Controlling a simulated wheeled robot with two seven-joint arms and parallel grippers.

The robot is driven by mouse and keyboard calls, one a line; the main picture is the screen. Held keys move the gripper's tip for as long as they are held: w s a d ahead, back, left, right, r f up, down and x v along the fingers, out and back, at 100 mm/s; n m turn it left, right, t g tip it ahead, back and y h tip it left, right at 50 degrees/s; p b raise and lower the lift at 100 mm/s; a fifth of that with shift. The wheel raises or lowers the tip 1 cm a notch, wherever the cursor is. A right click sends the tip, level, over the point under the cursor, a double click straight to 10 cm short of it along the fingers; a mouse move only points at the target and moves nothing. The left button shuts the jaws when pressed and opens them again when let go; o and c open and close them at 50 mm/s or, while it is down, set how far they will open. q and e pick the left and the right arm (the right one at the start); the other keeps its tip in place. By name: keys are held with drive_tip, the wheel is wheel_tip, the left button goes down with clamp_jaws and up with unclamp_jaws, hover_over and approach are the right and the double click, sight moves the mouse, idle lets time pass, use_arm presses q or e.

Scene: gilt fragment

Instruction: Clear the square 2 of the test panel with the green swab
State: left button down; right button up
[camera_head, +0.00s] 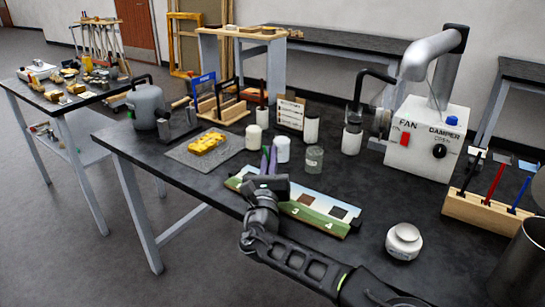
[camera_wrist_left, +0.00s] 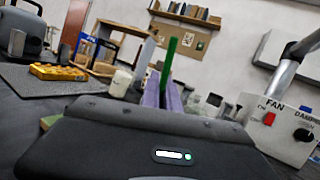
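The test panel (camera_head: 318,222) lies on the dark table, a long painted board with dark patches; a brown one (camera_head: 305,199) and a darker one (camera_head: 338,212) show. The small numbers are too blurred to read surely. My left gripper (camera_head: 269,158) is over the panel's left part and hides it there. Its purple fingers are close together. In the left wrist view, the green swab (camera_wrist_left: 168,62) rises from between the fingertips (camera_wrist_left: 164,92), tilted slightly; the gripper looks shut on it. The swab's tip is not clear. My right gripper is not in view.
Several jars stand behind the panel, including a white one (camera_head: 282,149) and a glass one (camera_head: 314,160). A yellow block (camera_head: 207,143) lies on a grey mat (camera_head: 180,152) at left. The fan box (camera_head: 425,150) stands at right.

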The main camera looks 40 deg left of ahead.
use_arm(q)
drive_tip(key=shift+d, duration=1.3)
drive_tip(key=shift+a, duration=1.3)
drive_tip(key=shift+d, duration=0.1)
drive_tip(key=shift+d+f+b, duration=0.1)
drive_tip(key=shift+d+b, duration=0.25)
drive_tip(key=shift+d, duration=0.85)
drive_tip(key=shift+a, duration=0.1)
